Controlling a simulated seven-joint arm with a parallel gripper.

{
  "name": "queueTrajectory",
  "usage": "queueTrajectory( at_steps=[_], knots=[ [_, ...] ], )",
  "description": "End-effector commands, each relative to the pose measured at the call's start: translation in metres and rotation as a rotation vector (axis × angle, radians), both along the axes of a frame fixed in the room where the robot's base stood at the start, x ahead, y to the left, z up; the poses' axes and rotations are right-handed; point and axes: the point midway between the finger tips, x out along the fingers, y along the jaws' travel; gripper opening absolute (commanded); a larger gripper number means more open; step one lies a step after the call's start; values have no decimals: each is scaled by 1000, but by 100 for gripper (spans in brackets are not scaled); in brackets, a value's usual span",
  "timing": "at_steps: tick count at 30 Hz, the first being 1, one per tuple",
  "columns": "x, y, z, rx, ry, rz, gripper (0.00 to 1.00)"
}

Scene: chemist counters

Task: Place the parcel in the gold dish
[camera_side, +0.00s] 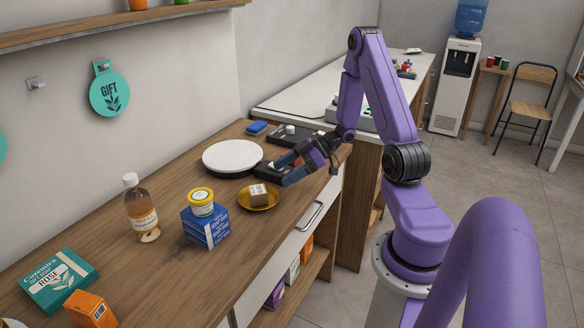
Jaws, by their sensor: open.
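The parcel (258,194) is a small brown box with a white label. It sits in the gold dish (245,205), a shallow round dish near the front edge of the wooden counter. My gripper (280,174) is open and empty, above and to the right of the dish, apart from the parcel. Its fingers point to the left.
A brown bottle (142,212) stands further left. Bare wood lies between the bottle and the plate.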

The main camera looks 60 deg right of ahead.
Motion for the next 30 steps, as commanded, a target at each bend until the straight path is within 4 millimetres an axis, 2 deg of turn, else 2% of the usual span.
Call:
queueTrajectory(
  at_steps=[6,11,16,21,26,30],
  knots=[
    [-10,-10,8,-5,2,1,83],
    [7,1,10,-103,17,8,83],
    [43,33,19,-319,41,0,83],
    [61,76,39,-500,64,-32,83],
    [54,123,61,-614,98,-58,83],
    [28,164,78,-676,151,-65,83]
  ],
)
